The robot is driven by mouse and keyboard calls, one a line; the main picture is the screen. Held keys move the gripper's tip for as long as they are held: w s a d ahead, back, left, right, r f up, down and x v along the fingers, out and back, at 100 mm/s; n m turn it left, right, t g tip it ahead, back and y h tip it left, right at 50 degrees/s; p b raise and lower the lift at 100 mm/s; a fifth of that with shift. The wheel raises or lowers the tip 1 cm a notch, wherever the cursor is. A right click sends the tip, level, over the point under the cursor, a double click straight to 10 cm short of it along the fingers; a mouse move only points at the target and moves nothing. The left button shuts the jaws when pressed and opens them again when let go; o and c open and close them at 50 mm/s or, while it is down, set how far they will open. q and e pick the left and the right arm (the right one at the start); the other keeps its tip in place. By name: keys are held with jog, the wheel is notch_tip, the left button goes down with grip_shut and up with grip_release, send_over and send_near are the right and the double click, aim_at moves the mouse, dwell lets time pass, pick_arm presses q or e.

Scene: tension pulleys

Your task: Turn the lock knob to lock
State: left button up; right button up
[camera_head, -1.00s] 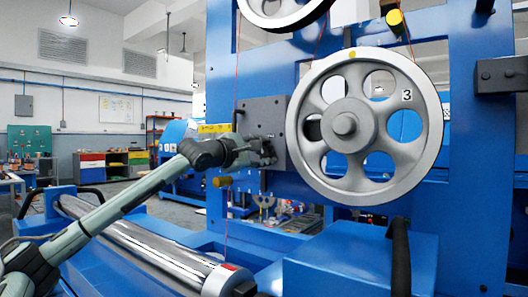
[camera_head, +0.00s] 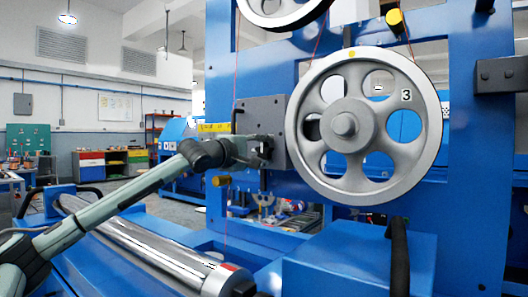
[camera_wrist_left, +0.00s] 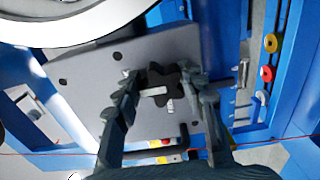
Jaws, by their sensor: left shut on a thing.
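The lock knob (camera_wrist_left: 158,76) is a dark, lobed knob on the face of a grey square plate (camera_wrist_left: 88,86). In the head view the plate (camera_head: 267,114) stands left of the large grey wheel marked 3 (camera_head: 376,84). My left gripper (camera_wrist_left: 162,80) has its fingers on either side of the knob and is shut on it. In the head view the left gripper (camera_head: 262,150) reaches the plate from the left and largely hides the knob. My right gripper is not in view.
The blue machine frame (camera_head: 460,130) stands behind the plate and wheel. A shiny roller (camera_head: 140,250) lies below my left arm. A blue box with a black handle (camera_head: 398,255) is at lower right.

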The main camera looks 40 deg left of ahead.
pick_arm(q)
jog(key=shift+f, duration=0.2)
jog(key=o, duration=1.1)
jog(key=shift+o, duration=0.2)
jog(key=shift+r, duration=0.1)
jog(key=shift+s+d+r, duration=0.15)
jog(key=shift+s+r, duration=0.1)
jog(key=shift+s, duration=0.45)
jog(key=s+d, duration=0.1)
jog(key=s, duration=0.9)
jog(key=shift+s+f, duration=0.25)
jog(key=shift+s, duration=0.05)
